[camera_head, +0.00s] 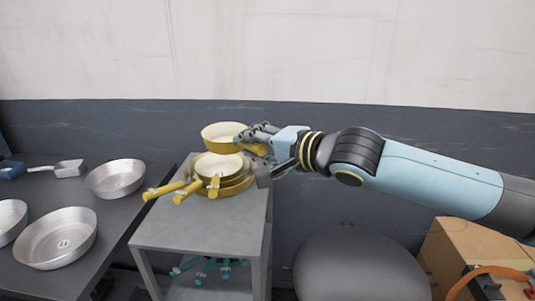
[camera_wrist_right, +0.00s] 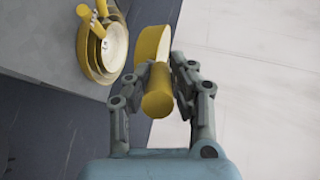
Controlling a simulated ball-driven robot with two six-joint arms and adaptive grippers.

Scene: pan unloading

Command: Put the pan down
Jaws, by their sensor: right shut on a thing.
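A yellow pan (camera_head: 222,138) with a cream inside is held by my right gripper (camera_head: 262,142). The gripper is shut on its yellow handle. In the right wrist view the fingers (camera_wrist_right: 160,82) close on both sides of the handle (camera_wrist_right: 158,100), and the pan body (camera_wrist_right: 155,43) is partly hidden beyond them. In the head view the held pan appears just above and behind a stack of yellow pans (camera_head: 230,188) on a grey shelf unit (camera_head: 185,232). The stack also shows in the right wrist view (camera_wrist_right: 92,62). My left gripper is not in view.
A dark table (camera_head: 110,212) at the left carries several metal pans, among them a large one (camera_head: 57,238) and a smaller one (camera_head: 115,178). Teal-handled items (camera_head: 207,270) lie on the lower shelf. A dark round seat (camera_head: 360,265) and a wooden cabinet (camera_head: 465,250) stand at the right.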

